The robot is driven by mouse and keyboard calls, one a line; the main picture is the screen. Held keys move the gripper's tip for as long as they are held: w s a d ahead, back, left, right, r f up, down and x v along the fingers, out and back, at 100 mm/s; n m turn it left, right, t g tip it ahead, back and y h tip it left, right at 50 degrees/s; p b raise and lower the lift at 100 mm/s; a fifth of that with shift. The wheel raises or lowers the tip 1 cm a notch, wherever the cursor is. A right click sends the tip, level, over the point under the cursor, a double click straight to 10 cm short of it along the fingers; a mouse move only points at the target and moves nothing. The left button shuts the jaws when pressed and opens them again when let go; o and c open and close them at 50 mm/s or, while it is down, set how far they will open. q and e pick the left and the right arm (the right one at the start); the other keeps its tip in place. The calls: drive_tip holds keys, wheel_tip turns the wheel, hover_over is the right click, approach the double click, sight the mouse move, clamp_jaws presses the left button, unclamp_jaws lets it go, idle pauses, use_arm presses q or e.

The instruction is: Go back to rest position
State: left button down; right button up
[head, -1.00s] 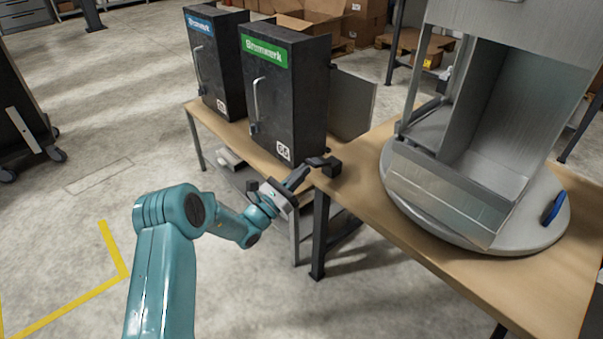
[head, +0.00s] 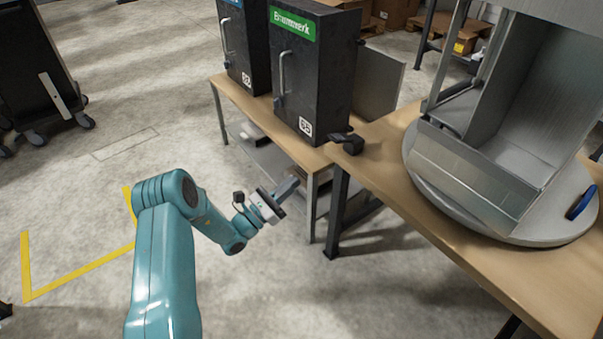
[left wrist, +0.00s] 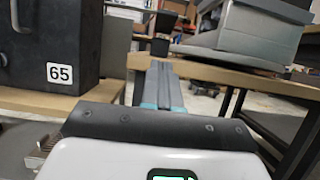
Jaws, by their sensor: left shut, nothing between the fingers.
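My left gripper (head: 290,187) is at the end of the teal arm in the middle of the head view. It is shut and empty, held out over the aisle in front of the tables. In the left wrist view its closed fingers (left wrist: 165,85) point toward the tables' front edges. My right gripper is not in view.
A black cabinet with a green label (head: 310,75) and one with a blue label (head: 245,50) stand on a wooden table (head: 240,98). A metal dispenser housing (head: 490,175) sits on a round grey turntable (head: 440,205) on the right table (head: 400,195). The floor (head: 80,200) at left is clear.

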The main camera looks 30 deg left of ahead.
use_arm(q)
drive_tip(key=shift+s+a+f, duration=0.1)
drive_tip(key=shift+s+f, duration=0.05)
drive_tip(key=shift+s, duration=0.1)
idle(0.4)
drive_tip(key=s+d+f+m+g+h, duration=0.3)
drive_tip(key=s+d+f+m+g, duration=0.25)
drive_tip(key=d+g, duration=0.4)
drive_tip(key=s+d+f+m+g+h, duration=0.35)
drive_tip(key=s+d+f+g, duration=0.2)
drive_tip(key=d, duration=0.65)
drive_tip(key=s+d+f+m+g+y, duration=0.1)
drive_tip(key=s+f+m+g+y, duration=0.35)
drive_tip(key=s+m, duration=0.4)
drive_tip(key=s+f+m+g+y, duration=0.3)
drive_tip(key=s+f+m+y, duration=0.3)
drive_tip(key=s+m, duration=0.3)
wheel_tip(320, 180, up, 27)
drive_tip(key=w+d+m+t+p, duration=0.1)
drive_tip(key=w+d+m+p, duration=0.1)
drive_tip(key=p, duration=2.3)
drive_tip(key=shift+f+m+t, duration=0.15)
drive_tip(key=shift+m+t, duration=0.2)
drive_tip(key=shift+m, duration=0.4)
